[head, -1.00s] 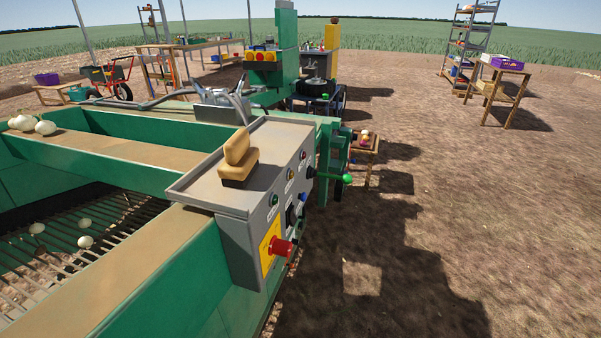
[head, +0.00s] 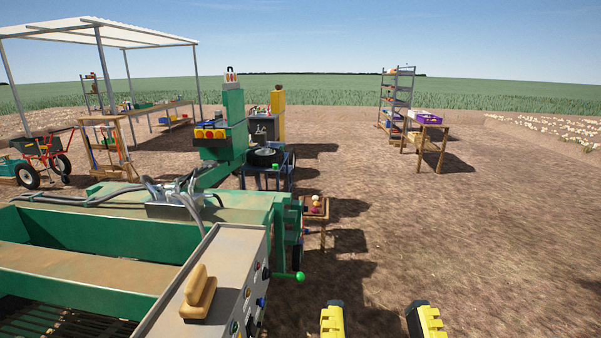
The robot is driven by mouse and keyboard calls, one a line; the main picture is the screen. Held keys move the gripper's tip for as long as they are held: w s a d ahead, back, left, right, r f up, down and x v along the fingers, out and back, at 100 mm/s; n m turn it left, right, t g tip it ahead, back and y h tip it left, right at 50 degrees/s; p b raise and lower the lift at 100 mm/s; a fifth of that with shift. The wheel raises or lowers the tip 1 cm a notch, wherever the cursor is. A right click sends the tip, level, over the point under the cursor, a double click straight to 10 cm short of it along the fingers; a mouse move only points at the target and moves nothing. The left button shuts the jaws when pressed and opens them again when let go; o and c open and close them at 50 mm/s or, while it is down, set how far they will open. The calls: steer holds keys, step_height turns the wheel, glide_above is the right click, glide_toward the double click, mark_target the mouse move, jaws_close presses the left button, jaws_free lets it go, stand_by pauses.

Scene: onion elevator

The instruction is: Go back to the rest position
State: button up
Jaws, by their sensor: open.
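My gripper (head: 373,322) shows at the bottom edge of the head view, right of the middle. Its two yellow and black fingers stand wide apart, with only bare soil seen between them. It is open and empty, and the rest of it is cut off by the frame edge. It is to the right of the grey control box (head: 215,282) and apart from it in the picture. A tan, brush-like block (head: 198,293) sits on top of the box.
The green machine frame (head: 105,232) fills the lower left. A green-knobbed lever (head: 299,276) sticks out near the gripper. A small wooden stand (head: 317,213) with round items is beyond. A table with a purple crate (head: 428,118) and a shelf (head: 397,98) stand far right. The soil at right is clear.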

step_height(320, 180, up, 31)
steer(key=p, duration=2.7)
steer(key=shift+f+p, duration=0.15)
steer(key=shift+p, duration=0.25)
steer(key=shift+f, duration=0.1)
